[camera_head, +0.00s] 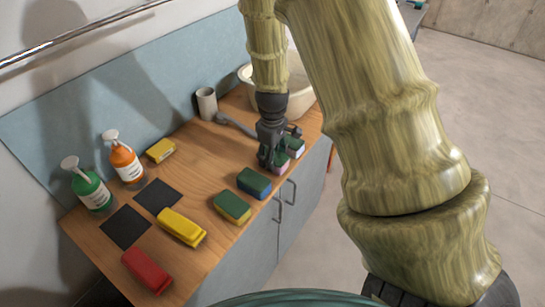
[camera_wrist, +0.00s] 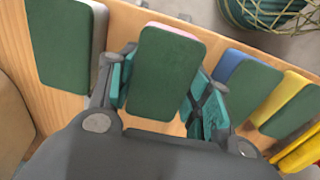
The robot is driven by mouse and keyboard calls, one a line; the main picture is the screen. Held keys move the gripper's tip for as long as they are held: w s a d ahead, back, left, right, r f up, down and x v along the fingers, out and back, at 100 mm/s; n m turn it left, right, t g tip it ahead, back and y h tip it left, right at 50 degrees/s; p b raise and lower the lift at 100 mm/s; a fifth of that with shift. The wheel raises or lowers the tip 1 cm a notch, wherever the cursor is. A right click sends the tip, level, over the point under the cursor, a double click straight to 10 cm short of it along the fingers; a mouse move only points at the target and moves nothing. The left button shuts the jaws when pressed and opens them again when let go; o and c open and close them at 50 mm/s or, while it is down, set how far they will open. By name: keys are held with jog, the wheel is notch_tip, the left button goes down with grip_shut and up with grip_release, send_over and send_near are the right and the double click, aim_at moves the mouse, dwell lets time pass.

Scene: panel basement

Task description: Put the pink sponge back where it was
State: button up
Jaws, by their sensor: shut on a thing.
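The pink sponge (camera_head: 280,165) has a green scouring top and a pink lower side. It sits near the counter's front edge, between the blue sponge (camera_head: 254,182) and the white sponge (camera_head: 296,148). My gripper (camera_head: 272,158) is over it from above, hiding part of it. In the wrist view my gripper (camera_wrist: 165,95) has its teal-padded fingers on both sides of the pink sponge (camera_wrist: 163,75), shut on it. I cannot tell whether the sponge rests on the wood or hangs just above it.
Bare wood (camera_head: 205,160) lies mid-counter.

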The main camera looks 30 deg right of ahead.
jog(key=shift+f, duration=0.6)
jog(key=o, duration=0.9)
jog(key=shift+r+b, duration=1.05)
jog(key=shift+r, duration=5.05)
